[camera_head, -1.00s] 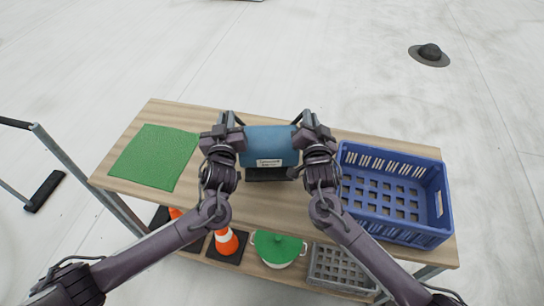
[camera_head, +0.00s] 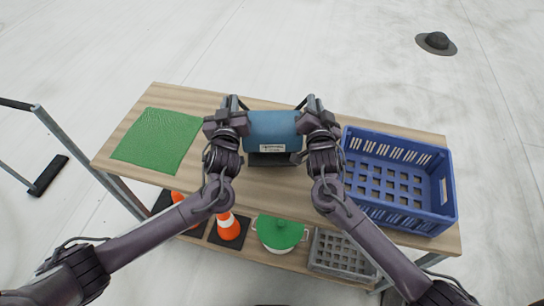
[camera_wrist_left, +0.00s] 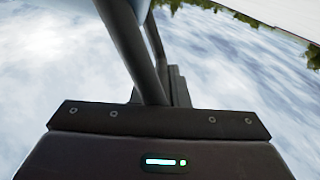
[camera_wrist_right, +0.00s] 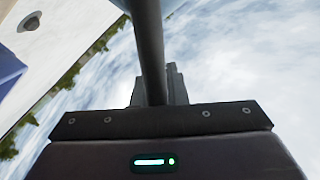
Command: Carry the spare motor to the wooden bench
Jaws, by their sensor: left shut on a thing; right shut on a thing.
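The spare motor (camera_head: 272,127) is a blue cylinder with a pale label and a dark base, in the middle of the head view, over the wooden bench (camera_head: 205,175). I cannot tell whether its base touches the bench top. My left gripper (camera_head: 238,104) is shut on the motor's left side and my right gripper (camera_head: 304,104) on its right side. A dark bar (camera_wrist_left: 135,50) runs into the jaws in the left wrist view, and a like bar (camera_wrist_right: 150,50) in the right wrist view. The fingertips are mostly hidden.
A green mat (camera_head: 158,138) lies on the bench's left end. A blue crate (camera_head: 447,205) fills the right end. The lower shelf holds orange cones (camera_head: 229,228), a green-lidded pot (camera_head: 278,232) and a grey crate (camera_head: 340,255). A metal rail (camera_head: 70,150) stands at left.

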